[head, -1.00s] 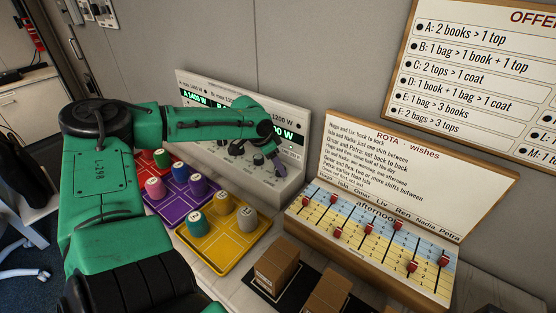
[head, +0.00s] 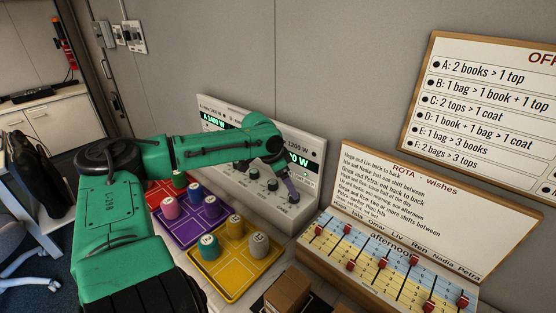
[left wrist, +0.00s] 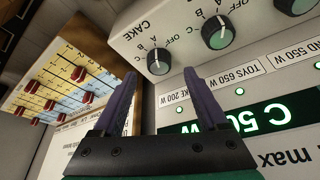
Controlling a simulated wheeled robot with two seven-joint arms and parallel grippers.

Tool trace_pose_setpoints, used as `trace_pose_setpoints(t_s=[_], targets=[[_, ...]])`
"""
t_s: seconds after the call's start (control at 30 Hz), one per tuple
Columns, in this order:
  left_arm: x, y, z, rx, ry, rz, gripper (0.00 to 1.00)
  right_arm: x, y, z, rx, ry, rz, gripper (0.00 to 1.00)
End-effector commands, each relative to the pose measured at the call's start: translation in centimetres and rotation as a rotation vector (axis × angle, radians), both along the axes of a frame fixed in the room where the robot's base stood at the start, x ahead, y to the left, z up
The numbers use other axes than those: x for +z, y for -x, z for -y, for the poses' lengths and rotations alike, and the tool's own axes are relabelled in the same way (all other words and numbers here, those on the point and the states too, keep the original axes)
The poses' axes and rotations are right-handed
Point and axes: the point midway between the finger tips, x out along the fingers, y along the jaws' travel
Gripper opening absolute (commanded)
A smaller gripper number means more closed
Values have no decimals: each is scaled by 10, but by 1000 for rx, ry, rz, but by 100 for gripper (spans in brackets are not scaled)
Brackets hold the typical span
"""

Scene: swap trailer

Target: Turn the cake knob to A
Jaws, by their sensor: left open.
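The cake knob (left wrist: 158,62) is a dark round knob with a white pointer line, under the label CAKE on the white control panel (left wrist: 235,52). The pointer points toward the top of the left wrist view; I cannot tell for sure which letter it meets. My left gripper (left wrist: 161,74) is open, its two purple fingers reaching toward the cake knob, one on each side in the picture. I cannot tell whether they touch it. In the head view the left gripper (head: 291,190) is at the right end of the panel's knob row, partly hiding the knob there. My right gripper is not in view.
Another knob (left wrist: 218,33) sits beside the cake knob. Green displays (left wrist: 240,118) are on the panel. Red, purple and yellow trays (head: 222,283) with coloured pegs stand in front of it. The rota board (head: 400,215) with red sliders is to the right, brown boxes (head: 287,291) nearer.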

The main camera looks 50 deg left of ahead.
Motion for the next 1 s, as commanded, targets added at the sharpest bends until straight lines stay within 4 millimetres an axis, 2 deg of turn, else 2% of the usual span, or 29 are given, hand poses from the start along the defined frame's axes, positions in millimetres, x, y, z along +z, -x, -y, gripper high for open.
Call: trace_pose_setpoints(t_s=[0.03, 0.1, 0.43, 0.6, 1.0], targets=[[14, 2, 0, 2, 11, 9, 76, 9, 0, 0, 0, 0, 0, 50], [25, 5, 1, 0, 13, 9, 76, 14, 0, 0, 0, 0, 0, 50], [91, 34, -13, 1, 2, 4, 76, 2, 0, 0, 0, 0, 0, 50], [100, 38, -14, 0, 1, 0, 76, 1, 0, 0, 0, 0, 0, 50], [99, 38, -14, -1, 2, -1, 76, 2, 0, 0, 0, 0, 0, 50]])
